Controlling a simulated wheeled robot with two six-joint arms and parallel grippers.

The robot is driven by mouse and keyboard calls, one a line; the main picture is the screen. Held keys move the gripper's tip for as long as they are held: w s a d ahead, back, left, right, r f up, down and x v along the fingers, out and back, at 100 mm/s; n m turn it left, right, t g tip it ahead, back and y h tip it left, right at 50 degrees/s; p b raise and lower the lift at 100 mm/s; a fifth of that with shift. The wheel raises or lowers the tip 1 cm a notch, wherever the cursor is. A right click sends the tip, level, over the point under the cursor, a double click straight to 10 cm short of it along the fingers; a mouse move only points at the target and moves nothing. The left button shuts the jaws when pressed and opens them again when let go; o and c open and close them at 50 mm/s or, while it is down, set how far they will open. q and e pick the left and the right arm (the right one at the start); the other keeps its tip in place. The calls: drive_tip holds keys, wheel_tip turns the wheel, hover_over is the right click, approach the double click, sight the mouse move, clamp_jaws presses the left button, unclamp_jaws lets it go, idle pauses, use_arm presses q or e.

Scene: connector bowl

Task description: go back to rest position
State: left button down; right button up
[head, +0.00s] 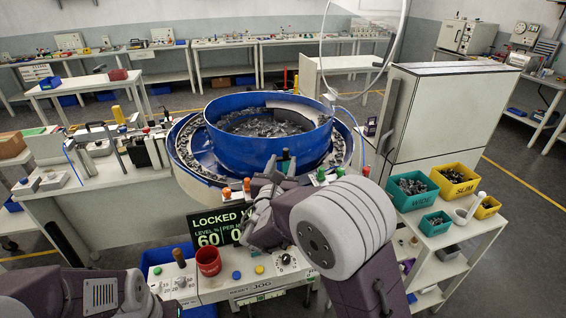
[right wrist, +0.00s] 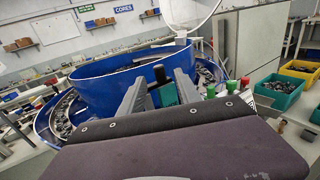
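My right gripper (head: 279,168) is in front of the big blue feeder bowl (head: 240,140), at its near rim. I cannot tell whether these touch the fingers. The bowl also shows in the right wrist view (right wrist: 105,88), beyond the fingers. Small metal parts (head: 262,126) lie in the bowl. Of my left arm, only links show at the bottom left; its gripper is out of view.
A control panel with knobs, a red cup (head: 208,262) and a display reading LOCKED (head: 215,228) stands below the bowl. A tall grey cabinet (head: 455,115) is right of the bowl. Teal (head: 412,190) and yellow (head: 455,180) bins sit on the right cart. A bench (head: 65,200) is at left.

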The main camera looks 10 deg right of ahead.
drive_tip(key=s+d+f+m+g+h, duration=0.2)
drive_tip(key=s+d+f+m+g, duration=1)
drive_tip(key=s+f, duration=0.25)
drive_tip(key=s+a+f+m+g+y, duration=0.1)
drive_tip(key=s+a+f+m+y, duration=0.2)
drive_tip(key=m, duration=0.6)
drive_tip(key=s+a+f+m+g+y, duration=0.2)
drive_tip(key=s+a+f+m+y, duration=0.2)
drive_tip(key=s+m, duration=0.6)
drive_tip(key=shift+s+a+m+y, duration=0.25)
drive_tip(key=shift+a+m+y, duration=0.05)
drive_tip(key=shift+a+y, duration=1.05)
drive_tip(key=shift+f, duration=0.1)
